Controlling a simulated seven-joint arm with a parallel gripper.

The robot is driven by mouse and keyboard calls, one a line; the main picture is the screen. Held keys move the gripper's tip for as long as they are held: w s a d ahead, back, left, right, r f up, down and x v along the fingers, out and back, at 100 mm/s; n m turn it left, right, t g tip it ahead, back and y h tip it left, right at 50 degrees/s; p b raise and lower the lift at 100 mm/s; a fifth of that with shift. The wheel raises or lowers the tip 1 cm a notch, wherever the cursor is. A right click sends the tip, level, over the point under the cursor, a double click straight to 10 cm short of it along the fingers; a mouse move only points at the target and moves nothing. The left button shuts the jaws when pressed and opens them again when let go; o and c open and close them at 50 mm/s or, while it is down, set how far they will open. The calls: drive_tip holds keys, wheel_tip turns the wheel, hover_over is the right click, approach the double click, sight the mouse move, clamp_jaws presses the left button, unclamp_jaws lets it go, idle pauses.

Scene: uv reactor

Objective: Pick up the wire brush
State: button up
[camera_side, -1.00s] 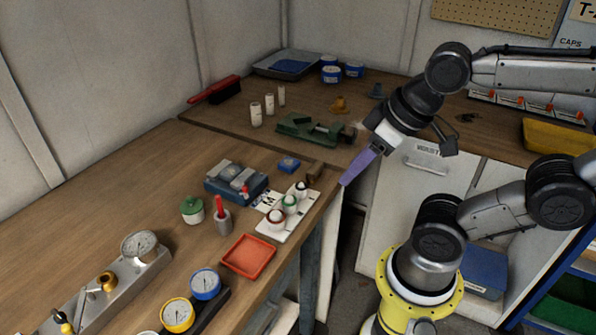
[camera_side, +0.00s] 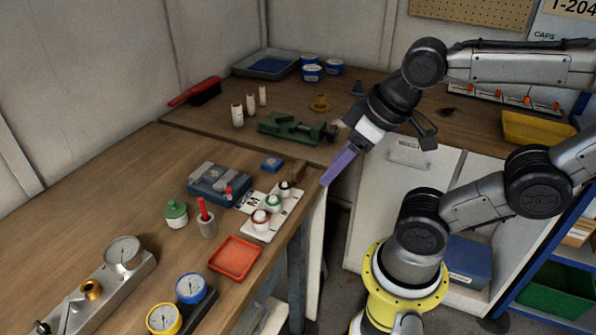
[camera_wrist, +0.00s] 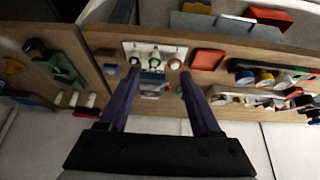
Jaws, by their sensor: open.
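A brush with a red handle and dark bristles (camera_side: 203,92), which looks like the wire brush, lies at the back left of the bench by the wall. My gripper (camera_side: 326,183) has purple fingers and hangs by the bench's front edge, right of the white tray, far from the brush. In the wrist view my gripper (camera_wrist: 160,77) shows two spread fingers with nothing held between them.
White cylinders (camera_side: 238,115) and a green vise-like tool (camera_side: 290,127) stand between my gripper and the brush. A blue-grey block (camera_side: 219,184), white tray (camera_side: 268,222), red tray (camera_side: 234,258) and gauges (camera_side: 191,287) crowd the near bench. The left bench surface is clear.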

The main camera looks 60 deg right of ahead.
drive_tip(key=w+r+n, duration=0.3)
drive_tip(key=r+n, duration=0.1)
drive_tip(key=n, duration=0.6)
drive_tip(key=n+g, duration=0.6)
drive_tip(key=n, duration=0.2)
hover_over(298, 165)
wheel_tip(298, 165, down, 7)
drive_tip(key=f, duration=0.7)
drive_tip(key=shift+w+d+f, duration=0.15)
drive_tip(key=shift+d+f, duration=0.05)
drive_tip(key=shift+f, duration=0.15)
drive_tip(key=shift+s+a+f, duration=0.1)
drive_tip(key=shift+a+f, duration=0.05)
drive_tip(key=shift+f, duration=1.15)
drive_tip(key=shift+s+a+f, duration=0.1)
drive_tip(key=shift+f, duration=1.2)
clamp_jaws()
